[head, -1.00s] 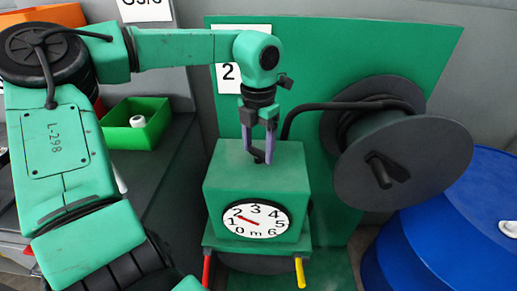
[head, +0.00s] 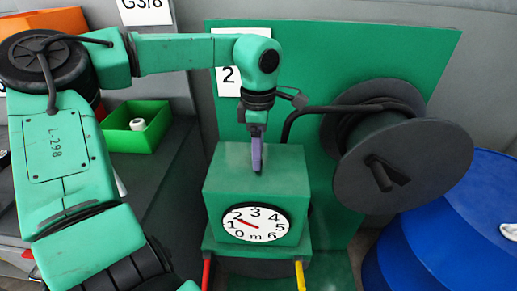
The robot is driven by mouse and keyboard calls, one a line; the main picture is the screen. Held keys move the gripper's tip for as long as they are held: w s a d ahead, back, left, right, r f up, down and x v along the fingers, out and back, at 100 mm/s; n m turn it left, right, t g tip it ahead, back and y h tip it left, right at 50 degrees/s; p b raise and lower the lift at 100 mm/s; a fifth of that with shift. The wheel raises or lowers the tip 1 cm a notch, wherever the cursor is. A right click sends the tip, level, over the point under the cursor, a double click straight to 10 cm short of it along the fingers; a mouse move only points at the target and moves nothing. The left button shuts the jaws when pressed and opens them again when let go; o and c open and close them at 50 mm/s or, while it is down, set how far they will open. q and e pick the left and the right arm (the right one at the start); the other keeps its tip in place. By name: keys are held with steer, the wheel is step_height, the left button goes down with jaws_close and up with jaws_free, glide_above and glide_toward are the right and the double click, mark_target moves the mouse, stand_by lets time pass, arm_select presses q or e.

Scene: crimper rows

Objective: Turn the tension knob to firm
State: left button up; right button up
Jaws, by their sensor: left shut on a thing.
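My left gripper (head: 257,168) points down on the top of the green box (head: 285,165) with the dial. Its purple fingers are seen edge-on, shut on a small dark knob that they now hide. Which setting the knob stands at cannot be seen. The white dial (head: 270,219) on the box front has a red needle pointing up and left, near the 2. My right gripper is not in view.
A dark reel (head: 445,150) with a crank handle stands right of the box, before a green panel (head: 330,40). A blue drum (head: 470,230) is at lower right. A green bin (head: 125,140) holding a white piece sits left. Red (head: 206,272) and yellow (head: 300,275) handles show below the box.

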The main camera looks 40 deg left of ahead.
arm_select(q)
steer(key=m, duration=0.4)
steer(key=shift+w+r+m, duration=0.1)
steer(key=shift+r+m, duration=0.1)
steer(key=shift+m, duration=0.1)
steer(key=m+p, duration=0.1)
steer(key=m, duration=0.3)
steer(key=shift+m, duration=0.3)
steer(key=m, duration=0.4)
steer(key=shift+m, duration=0.3)
steer(key=shift+m+p, duration=0.3)
steer(key=shift+m, duration=1.5)
steer(key=o, duration=1.3)
steer(key=shift+c, duration=0.2)
steer(key=shift+o, duration=0.6)
step_height(320, 180, up, 14)
steer(key=shift+r+b, duration=0.25)
steer(key=shift+b, duration=0.1)
